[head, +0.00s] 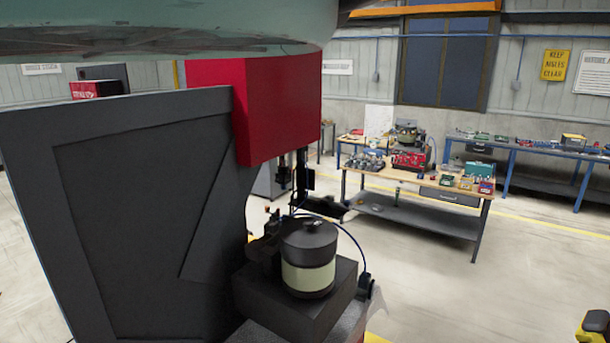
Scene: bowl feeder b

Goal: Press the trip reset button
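I cannot make out a trip reset button in the head view. Nearer, a round drum (308,279) with a dark lid and cream band sits on a dark block (335,312). No button shows clearly there either. My gripper is not in view.
A large dark machine with a red upper housing (290,110) fills the left side and hides what is behind it. Another bench (545,153) runs along the back wall. A yellow and black object (596,322) is cut off at lower right. Open floor (450,285) lies before the workbench.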

